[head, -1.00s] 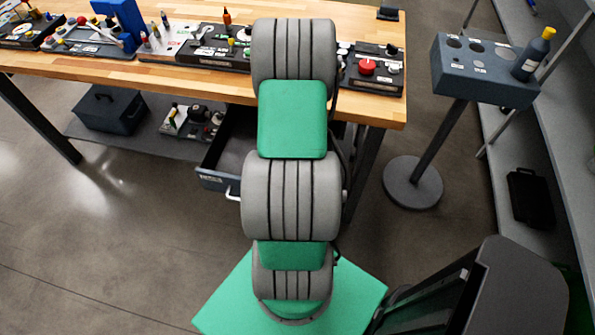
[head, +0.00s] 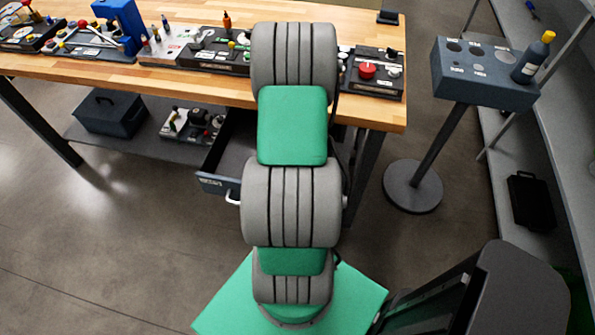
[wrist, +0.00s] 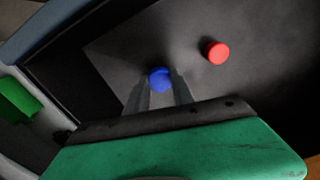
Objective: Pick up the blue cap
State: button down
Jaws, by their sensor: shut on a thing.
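The blue cap (wrist: 160,79) is a small round blue piece in the wrist view. It sits between the fingertips of my gripper (wrist: 159,88), which is shut on it. Below and around it is a dark flat surface (wrist: 115,50), which looks like the inside of the open drawer. I cannot tell whether the cap touches that surface or is held above it. In the head view my arm hides my gripper and the cap.
A red cap (wrist: 218,52) lies to the right of my gripper. A green block (wrist: 15,98) is at the left. The open drawer (head: 222,170) hangs under the wooden workbench (head: 180,78). A stand (head: 480,80) with a dark bottle (head: 530,60) is at the right.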

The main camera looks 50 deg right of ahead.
notch_tip(320, 180, up, 3)
jog(key=shift+d+f+b, duration=0.1)
jog(key=shift+b, duration=0.45)
jog(key=s+r+b, duration=0.1)
jog(key=s+r, duration=0.4)
jog(key=s, duration=0.2)
jog(key=s+d+r+b, duration=0.1)
jog(key=s+r, duration=0.3)
jog(key=s, duration=0.3)
jog(key=shift+r, duration=0.35)
jog(key=shift+d, duration=0.1)
jog(key=c, duration=1.7)
grip_release()
grip_shut()
jog(key=shift+w, duration=0.1)
